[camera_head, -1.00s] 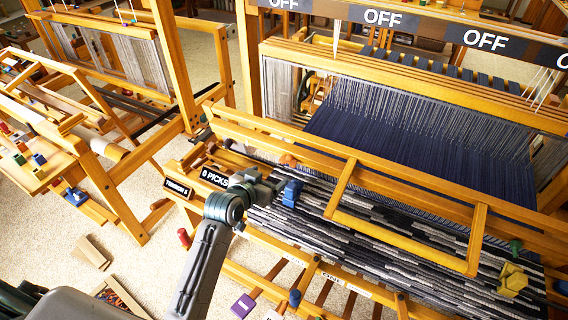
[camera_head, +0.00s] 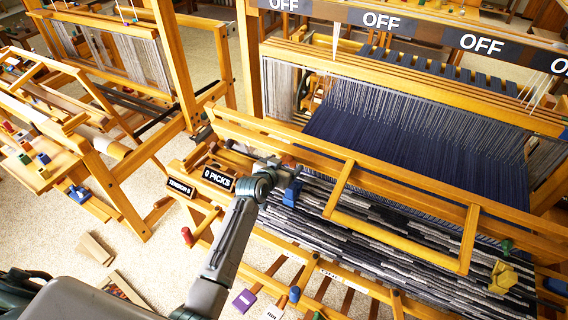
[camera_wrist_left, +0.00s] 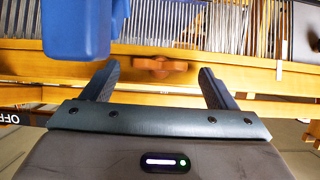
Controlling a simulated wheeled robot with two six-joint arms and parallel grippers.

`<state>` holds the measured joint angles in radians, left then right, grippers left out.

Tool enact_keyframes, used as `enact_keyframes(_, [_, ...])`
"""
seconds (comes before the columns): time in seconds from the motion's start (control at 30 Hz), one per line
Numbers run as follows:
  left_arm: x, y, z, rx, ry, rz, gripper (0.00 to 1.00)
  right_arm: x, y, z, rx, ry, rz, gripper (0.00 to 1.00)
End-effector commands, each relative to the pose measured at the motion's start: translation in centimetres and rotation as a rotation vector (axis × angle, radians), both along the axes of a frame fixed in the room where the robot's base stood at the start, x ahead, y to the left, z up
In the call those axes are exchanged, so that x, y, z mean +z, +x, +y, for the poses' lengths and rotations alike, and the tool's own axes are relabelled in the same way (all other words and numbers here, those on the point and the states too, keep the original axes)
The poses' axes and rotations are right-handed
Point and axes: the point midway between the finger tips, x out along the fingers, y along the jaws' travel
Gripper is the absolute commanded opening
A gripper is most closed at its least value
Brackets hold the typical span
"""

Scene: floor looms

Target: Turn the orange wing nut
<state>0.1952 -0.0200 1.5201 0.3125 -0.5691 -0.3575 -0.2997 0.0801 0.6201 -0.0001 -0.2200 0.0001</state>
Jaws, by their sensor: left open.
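The orange wing nut (camera_wrist_left: 160,66) sits on a wooden beam of the loom in the left wrist view, small and brownish orange with two wings. In the head view it is a small orange spot (camera_head: 289,160) on the beam, partly hidden by my gripper. My left gripper (camera_head: 284,172) is at the loom's front beam, just below the nut in the picture. In the left wrist view my left gripper (camera_wrist_left: 160,72) is open, with the nut seen between its fingertips. I cannot tell whether they touch it. My right gripper is not in view.
A blue block-like part (camera_head: 292,193) is close to the gripper; it looms at upper left in the wrist view (camera_wrist_left: 77,25). Striped cloth (camera_head: 380,235) and wooden rails lie to the right. A "0 PICKS" sign (camera_head: 218,179) stands left. Dark blue warp (camera_head: 420,150) is behind.

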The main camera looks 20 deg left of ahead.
Motion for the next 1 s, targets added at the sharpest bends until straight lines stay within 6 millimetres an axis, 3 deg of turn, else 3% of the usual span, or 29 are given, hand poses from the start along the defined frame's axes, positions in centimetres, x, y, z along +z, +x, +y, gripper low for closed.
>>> enact_keyframes(0.2, [0.0,0.0,0.0,0.0,0.0,0.0,0.8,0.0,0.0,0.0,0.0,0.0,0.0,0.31])
enact_keyframes(0.43, [0.0,0.0,0.0,0.0,0.0,0.0,0.37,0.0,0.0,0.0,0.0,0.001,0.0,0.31])
enact_keyframes(0.47, [0.0,0.0,0.0,0.0,0.0,0.0,0.35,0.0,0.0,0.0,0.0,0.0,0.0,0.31])
enact_keyframes(0.77, [-0.2,0.0,0.1,-0.009,-0.04,0.007,0.35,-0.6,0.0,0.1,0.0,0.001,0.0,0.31])
enact_keyframes(1.0, [-0.5,0.1,0.5,-0.041,-0.174,0.033,0.35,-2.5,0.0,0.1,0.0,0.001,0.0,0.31])
